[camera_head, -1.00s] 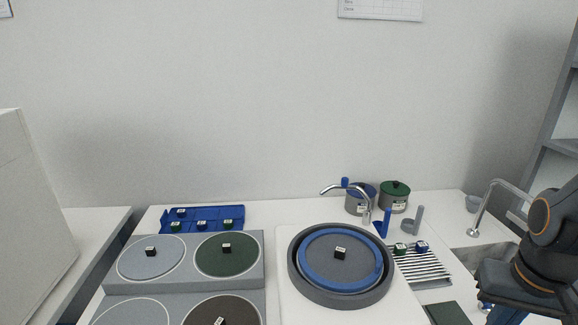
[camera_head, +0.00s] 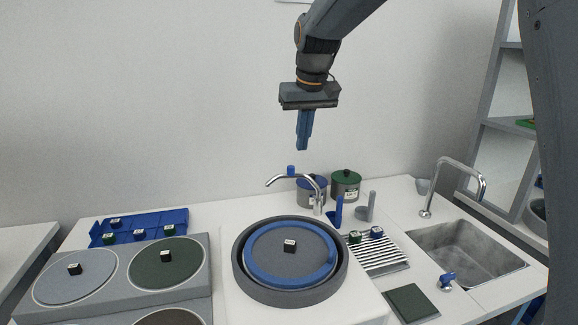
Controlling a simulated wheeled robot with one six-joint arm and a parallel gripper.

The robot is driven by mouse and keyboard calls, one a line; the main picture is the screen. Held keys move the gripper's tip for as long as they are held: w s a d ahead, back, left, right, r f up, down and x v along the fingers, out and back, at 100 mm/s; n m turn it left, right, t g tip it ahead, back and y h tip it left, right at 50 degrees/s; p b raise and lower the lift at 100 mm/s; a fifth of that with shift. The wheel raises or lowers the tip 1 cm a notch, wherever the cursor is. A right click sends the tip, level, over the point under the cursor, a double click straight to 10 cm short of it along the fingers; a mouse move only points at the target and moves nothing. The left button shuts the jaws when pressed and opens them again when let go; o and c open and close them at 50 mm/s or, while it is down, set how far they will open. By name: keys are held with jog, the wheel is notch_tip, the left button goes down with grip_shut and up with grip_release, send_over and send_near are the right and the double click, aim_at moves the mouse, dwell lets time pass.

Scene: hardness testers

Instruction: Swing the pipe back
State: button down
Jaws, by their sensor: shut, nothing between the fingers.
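The pipe (camera_head: 295,179) is a curved chrome spout on an upright post at the back of the round grey polishing bowl. Its free end points left, behind the bowl's back edge, and a blue knob (camera_head: 291,170) shows at its top. The bowl (camera_head: 240,262) holds a disc with a blue ring and a small dark labelled block. My gripper (camera_head: 303,147) points down with its blue fingers together and empty. In the picture it is just above the pipe, apart from it; the depth between them is hard to tell.
A sink with a taller tap (camera_head: 458,164) is at right.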

jog(key=w+a+r, duration=0.3)
jog(key=a, duration=0.1)
notch_tip(320, 180, down, 9)
jog(key=p, duration=0.2)
jog(key=shift+s+d+r+n+p, duration=0.15)
jog(key=shift+s+d+n+p, duration=0.15)
jog(key=shift+s+p, duration=0.1)
jog(key=shift+s+a, duration=0.15)
jog(key=shift+a, duration=0.05)
dwell(0.3)
